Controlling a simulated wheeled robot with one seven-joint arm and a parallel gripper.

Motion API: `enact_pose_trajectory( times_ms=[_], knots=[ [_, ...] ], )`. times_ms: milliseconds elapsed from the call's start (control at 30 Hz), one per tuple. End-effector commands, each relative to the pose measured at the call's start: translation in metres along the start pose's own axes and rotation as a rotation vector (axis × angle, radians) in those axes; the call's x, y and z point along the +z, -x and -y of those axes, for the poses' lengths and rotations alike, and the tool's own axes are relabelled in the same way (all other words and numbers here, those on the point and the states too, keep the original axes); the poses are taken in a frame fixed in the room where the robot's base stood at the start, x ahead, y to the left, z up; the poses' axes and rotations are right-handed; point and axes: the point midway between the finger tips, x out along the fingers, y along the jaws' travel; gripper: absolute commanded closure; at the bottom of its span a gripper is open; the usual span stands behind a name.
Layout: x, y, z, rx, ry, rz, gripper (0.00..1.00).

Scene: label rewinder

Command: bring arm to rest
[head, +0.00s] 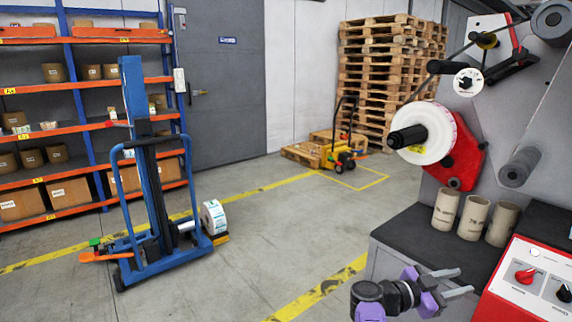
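My gripper (465,281) is at the bottom right of the head view, at the end of my purple and black arm. Its two grey fingers are apart with nothing between them, and they point right. It appears just in front of the rewinder's dark shelf (408,238), left of the red-edged control panel (525,280). I cannot tell the exact gap to the machine. The rest of my arm is cut off by the lower picture edge.
Several cardboard cores (473,217) stand on the shelf. A white label roll (425,132) sits on the rewinder's spindle. A blue lift trolley (160,200) stands at left, a yellow pallet truck (338,154) behind. Stacked pallets (385,75) are at the back. The middle floor is clear.

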Motion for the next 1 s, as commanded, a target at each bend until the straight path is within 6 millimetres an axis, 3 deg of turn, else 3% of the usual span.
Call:
enact_pose_trajectory(
  times_ms=[267,467,733,1000],
  knots=[
    [-0.045,-0.015,0.029,-0.116,-0.186,-0.079,0.66],
    [-0.075,-0.026,0.029,-0.247,-0.278,-0.182,0.66],
    [-0.101,-0.025,0.004,-0.482,-0.311,-0.315,0.66],
    [-0.105,0.018,-0.046,-0.802,-0.237,-0.375,0.66]
  ],
)
